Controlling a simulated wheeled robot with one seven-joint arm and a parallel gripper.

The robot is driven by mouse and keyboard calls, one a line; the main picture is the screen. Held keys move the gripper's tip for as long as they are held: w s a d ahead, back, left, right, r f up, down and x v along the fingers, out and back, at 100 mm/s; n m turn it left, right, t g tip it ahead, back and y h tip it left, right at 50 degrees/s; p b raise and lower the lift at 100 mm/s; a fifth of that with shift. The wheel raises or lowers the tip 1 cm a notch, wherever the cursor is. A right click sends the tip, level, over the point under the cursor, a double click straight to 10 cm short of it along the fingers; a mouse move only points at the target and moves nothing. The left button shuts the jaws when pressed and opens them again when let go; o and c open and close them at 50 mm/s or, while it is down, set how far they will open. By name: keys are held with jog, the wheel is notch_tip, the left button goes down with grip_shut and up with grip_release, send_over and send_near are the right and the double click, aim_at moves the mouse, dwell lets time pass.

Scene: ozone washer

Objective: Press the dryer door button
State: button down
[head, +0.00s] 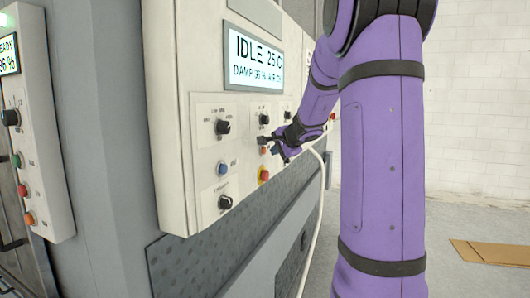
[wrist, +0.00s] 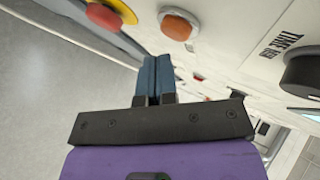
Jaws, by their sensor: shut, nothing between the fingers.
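The dryer's white control panel (head: 175,105) carries a lit display (head: 253,58) reading "IDLE 25 C". A blue button (head: 222,169) sits low on its left part. A red button on a yellow base (head: 264,175) is further right; it shows top left in the wrist view (wrist: 103,15). An orange button (wrist: 177,26) lies just ahead of my fingertips. I cannot read which button is the door button. My gripper (wrist: 156,60) is shut and empty, close to the panel (head: 276,142). Whether it touches a button cannot be told.
Black knobs (head: 222,127) stick out of the panel; one (wrist: 303,72) beside a "TIME MIN" label is right of my fingers. A second panel with coloured buttons (head: 27,190) stands at the left. A pale hose (head: 321,205) hangs behind my arm. Floor at right holds flat cardboard (head: 490,252).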

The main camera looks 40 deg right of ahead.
jog(key=s, duration=0.1)
jog(key=s+d, duration=0.1)
jog(key=s, duration=0.1)
jog(key=s+d, duration=0.1)
jog(key=shift+s, duration=0.3)
dwell(0.4)
dwell(0.6)
jog(key=s+a+r+n+g+y, duration=0.1)
jog(key=s+a+n+y, duration=0.15)
jog(key=a, duration=0.65)
jog(key=s+a+n+g+y, duration=0.1)
jog(key=a+n, duration=0.3)
jog(key=a, duration=0.4)
jog(key=s+a+r+n+g+y, duration=0.1)
jog(key=s+a+n, duration=0.15)
jog(key=a, duration=0.65)
jog(key=s+a+f+n+g+h, duration=0.1)
jog(key=s+a+f+n, duration=0.1)
jog(key=s+a+n, duration=0.3)
jog(key=s+a+f+n+g+h, duration=0.1)
jog(key=s+a+n, duration=0.4)
jog(key=s, duration=0.7)
jog(key=shift+s+a+f+g, duration=0.15)
jog(key=shift+s+f+g, duration=0.25)
jog(key=shift+f+g, duration=0.3)
